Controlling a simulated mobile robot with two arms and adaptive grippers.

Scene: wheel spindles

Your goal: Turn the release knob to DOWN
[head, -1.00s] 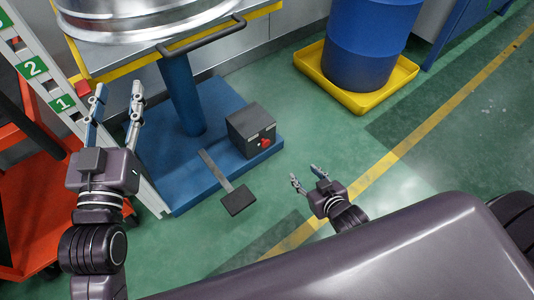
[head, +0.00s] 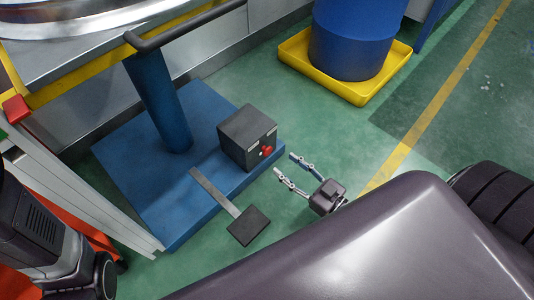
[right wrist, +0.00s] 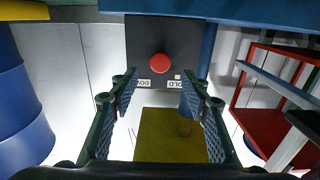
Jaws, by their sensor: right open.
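The red release knob (head: 266,150) sits on the front face of a dark box (head: 247,132) on the blue base plate. In the right wrist view the knob (right wrist: 160,63) is round and faces me, centred beyond the fingers. Which label the knob points at cannot be told. My right gripper (head: 292,167) is open and empty, its fingers towards the knob but apart from it. In the right wrist view its fingers (right wrist: 158,100) are spread. My left gripper's fingers are out of view.
A black pedal (head: 248,226) on a flat bar sticks out before the blue base (head: 125,160). A blue column and a black handle rise behind. A blue drum (head: 352,40) stands in a yellow tray (head: 360,93). Green floor is clear to the right.

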